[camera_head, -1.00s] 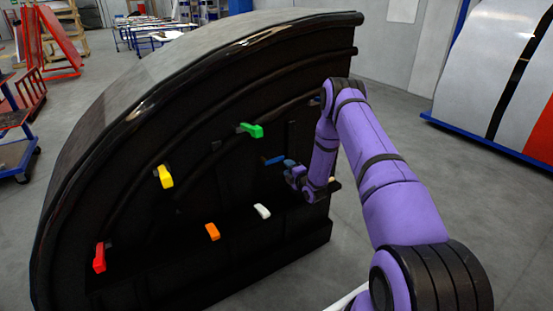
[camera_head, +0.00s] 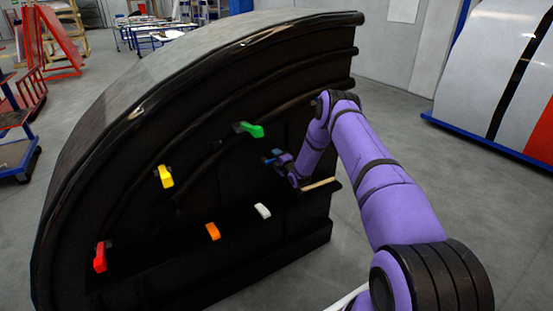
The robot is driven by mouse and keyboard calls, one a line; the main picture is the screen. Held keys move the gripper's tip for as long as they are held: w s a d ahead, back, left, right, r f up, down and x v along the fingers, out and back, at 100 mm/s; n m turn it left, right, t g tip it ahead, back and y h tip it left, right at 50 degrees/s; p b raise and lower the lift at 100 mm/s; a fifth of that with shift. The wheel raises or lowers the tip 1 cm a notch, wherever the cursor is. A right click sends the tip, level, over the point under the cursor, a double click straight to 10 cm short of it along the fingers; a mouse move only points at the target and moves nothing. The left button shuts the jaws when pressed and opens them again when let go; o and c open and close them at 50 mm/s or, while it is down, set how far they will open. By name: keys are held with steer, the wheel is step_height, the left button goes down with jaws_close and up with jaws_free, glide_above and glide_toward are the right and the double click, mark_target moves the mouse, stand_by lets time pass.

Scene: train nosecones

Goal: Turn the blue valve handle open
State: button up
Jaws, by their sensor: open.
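The blue valve handle (camera_head: 276,152) is on the dark inner face of the black nosecone (camera_head: 215,160), right of the green handle. It is small and partly hidden by my gripper, so its exact angle is hard to tell. My gripper (camera_head: 279,160) is right at the blue handle, at the end of my purple arm. Its jaws are open. The fingers are small and dark against the black panel, and I cannot tell whether they touch the handle or are around it.
Other handles on the nosecone are green (camera_head: 250,130), yellow (camera_head: 166,177), red (camera_head: 100,257), orange (camera_head: 213,231) and white (camera_head: 263,211). A beige bar (camera_head: 320,185) lies just below my wrist. Grey floor is clear at the right, before a striped curved panel (camera_head: 500,75).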

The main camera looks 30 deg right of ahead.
jaws_close()
